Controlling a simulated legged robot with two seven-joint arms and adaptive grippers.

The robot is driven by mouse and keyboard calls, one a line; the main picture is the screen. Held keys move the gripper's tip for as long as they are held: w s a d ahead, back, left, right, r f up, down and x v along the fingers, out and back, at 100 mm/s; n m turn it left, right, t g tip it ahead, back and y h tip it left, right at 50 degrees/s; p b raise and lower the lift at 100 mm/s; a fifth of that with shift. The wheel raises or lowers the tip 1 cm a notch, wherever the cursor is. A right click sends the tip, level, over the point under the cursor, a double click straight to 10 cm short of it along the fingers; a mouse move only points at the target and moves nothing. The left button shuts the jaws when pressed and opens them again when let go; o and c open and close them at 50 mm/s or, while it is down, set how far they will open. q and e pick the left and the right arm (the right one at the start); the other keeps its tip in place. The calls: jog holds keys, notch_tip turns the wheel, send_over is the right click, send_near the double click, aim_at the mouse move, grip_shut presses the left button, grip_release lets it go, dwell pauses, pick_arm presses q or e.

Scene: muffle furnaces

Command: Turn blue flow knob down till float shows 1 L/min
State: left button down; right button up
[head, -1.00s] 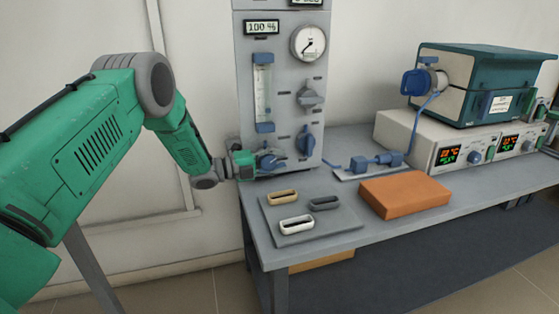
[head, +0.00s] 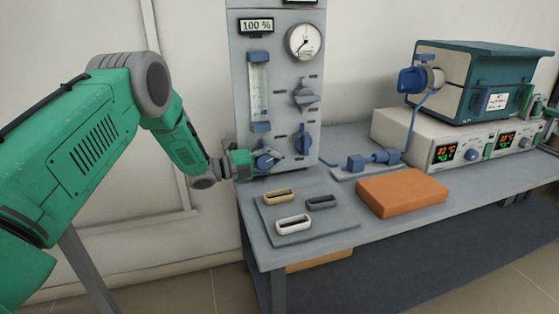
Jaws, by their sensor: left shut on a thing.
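The blue flow knob (head: 264,161) is low on the grey gas panel (head: 278,20), below the flow meter. My left gripper (head: 252,160) reaches it from the left and is shut on it; the fingers partly cover the knob. The flow meter tube (head: 259,92) stands upright between two blue end blocks; the float is too small to read. A display (head: 256,26) above it reads 100 %. My right gripper is not in view.
A second blue knob (head: 302,141), a grey valve (head: 306,95) and a round gauge (head: 304,42) share the panel. A grey mat (head: 275,229) with boats, an orange block (head: 402,191), and a furnace (head: 480,80) on its controller occupy the bench.

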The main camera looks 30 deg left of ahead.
aim_at(256, 163)
pick_arm(q)
jog(key=shift+s+a+f, duration=0.2)
jog(key=shift+a+f, duration=0.1)
jog(key=shift+a, duration=0.2)
jog(key=c, duration=1.4)
grip_release()
jog(key=shift+s+r, duration=0.1)
jog(key=o, duration=0.3)
jog(key=shift+s+a, duration=0.15)
jog(key=shift+a, duration=0.25)
jog(key=shift+w+d+r, duration=0.15)
jog(key=shift+w+d, duration=0.1)
jog(key=shift+d, duration=0.45)
jog(key=v, duration=1.1)
jog(key=shift+s+a, duration=0.25)
jog(key=shift+s, duration=0.15)
jog(key=shift+a, duration=0.1)
